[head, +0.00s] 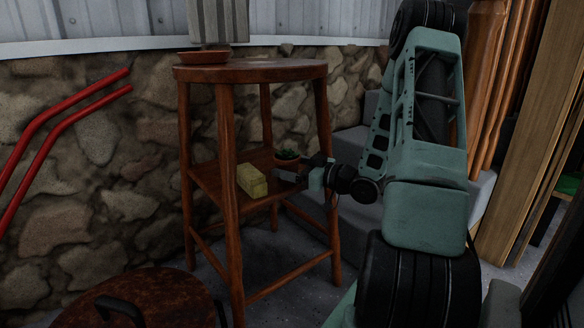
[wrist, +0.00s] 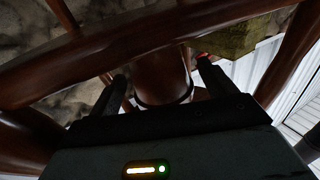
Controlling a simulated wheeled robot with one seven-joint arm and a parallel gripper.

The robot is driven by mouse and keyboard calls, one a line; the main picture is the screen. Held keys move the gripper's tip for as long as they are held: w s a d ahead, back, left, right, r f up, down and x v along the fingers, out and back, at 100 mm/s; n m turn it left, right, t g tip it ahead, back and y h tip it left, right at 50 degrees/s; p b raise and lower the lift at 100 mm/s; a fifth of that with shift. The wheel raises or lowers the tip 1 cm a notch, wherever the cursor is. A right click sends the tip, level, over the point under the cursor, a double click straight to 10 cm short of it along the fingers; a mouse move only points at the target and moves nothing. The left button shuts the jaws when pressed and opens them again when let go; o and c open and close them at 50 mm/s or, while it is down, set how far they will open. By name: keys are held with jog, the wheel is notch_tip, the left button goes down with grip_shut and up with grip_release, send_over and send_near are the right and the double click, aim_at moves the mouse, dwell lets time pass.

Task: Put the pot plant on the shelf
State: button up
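The pot plant (head: 287,158), a small brown pot with green leaves, is at the lower shelf (head: 208,180) of the wooden stand, near its right side. My gripper (head: 290,174) reaches in from the right, in front of the pot, partly hiding it. In the wrist view the pot (wrist: 162,82) lies between the two fingers of my gripper (wrist: 162,85). The fingers are apart, with narrow gaps seen beside the pot. The pot looks upright; its contact with the shelf is hard to make out.
A yellow block (head: 251,181) lies on the same shelf, left of my gripper. A shallow brown dish (head: 203,57) sits on the stand's top (head: 262,71). The stand's legs frame the shelf closely. Grey steps (head: 358,150) rise behind it at right.

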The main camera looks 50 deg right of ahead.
jog(key=shift+r, duration=0.25)
jog(key=s+d+p, duration=0.1)
jog(key=s+p, duration=0.5)
jog(key=s, duration=0.6)
jog(key=shift+d, duration=0.4)
jog(key=shift+f, duration=0.1)
